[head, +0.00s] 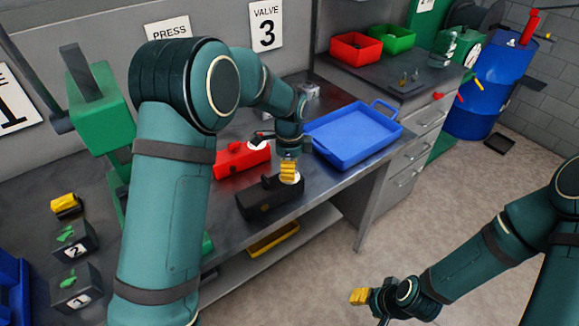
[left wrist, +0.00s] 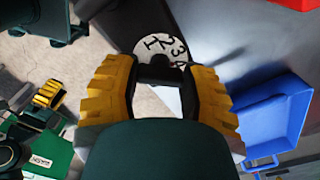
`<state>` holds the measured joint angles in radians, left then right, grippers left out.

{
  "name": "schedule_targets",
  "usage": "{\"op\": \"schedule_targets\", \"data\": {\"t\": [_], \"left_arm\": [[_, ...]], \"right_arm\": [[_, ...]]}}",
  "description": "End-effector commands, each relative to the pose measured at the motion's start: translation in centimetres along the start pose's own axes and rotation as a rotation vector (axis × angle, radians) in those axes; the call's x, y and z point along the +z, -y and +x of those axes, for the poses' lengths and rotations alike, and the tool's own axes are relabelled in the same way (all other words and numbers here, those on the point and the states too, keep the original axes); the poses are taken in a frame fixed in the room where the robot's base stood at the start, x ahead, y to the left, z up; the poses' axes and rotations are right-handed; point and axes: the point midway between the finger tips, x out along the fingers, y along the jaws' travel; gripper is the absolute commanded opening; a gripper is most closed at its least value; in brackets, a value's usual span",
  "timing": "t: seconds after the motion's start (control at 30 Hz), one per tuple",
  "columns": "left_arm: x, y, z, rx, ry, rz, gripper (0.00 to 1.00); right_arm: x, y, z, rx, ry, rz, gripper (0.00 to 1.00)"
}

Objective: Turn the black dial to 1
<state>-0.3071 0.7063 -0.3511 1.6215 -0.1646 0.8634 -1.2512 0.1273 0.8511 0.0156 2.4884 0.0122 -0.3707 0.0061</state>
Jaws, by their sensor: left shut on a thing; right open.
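The black dial's box (head: 260,203) stands on the metal bench, below a red box. My left gripper (head: 289,172) comes down over its white disc, with yellow fingers. In the left wrist view, the numbered white disc (left wrist: 150,44) shows 1, 2, 3 and part of another mark. The black dial knob (left wrist: 160,72) lies between my left fingers, which are shut on it. Where its pointer stands on the disc cannot be told. My right gripper (head: 360,296) is open and empty, low over the floor at the front right.
The red box (head: 228,164) with its own white disc sits just behind the black one. A blue tray (head: 340,155) lies to the right on the bench. Small numbered boxes (head: 75,288) and a green press (head: 100,115) stand at left.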

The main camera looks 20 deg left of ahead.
Motion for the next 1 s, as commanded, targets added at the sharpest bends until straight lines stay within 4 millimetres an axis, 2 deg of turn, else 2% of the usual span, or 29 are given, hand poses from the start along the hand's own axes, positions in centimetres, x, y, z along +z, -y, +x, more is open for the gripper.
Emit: {"op": "schedule_targets", "data": {"t": [0.37, 1.0], "left_arm": [[0.0, 0.0, -0.1, 0.001, 0.0, -0.1, 0.09], [0.0, -0.1, 0.0, 0.002, 0.001, -0.669, 0.08]], "right_arm": [[-0.1, 0.1, -0.3, 0.0, -0.003, 0.001, 0.47], [-0.7, 0.5, -1.4, 0.001, -0.015, 0.004, 0.47]]}}
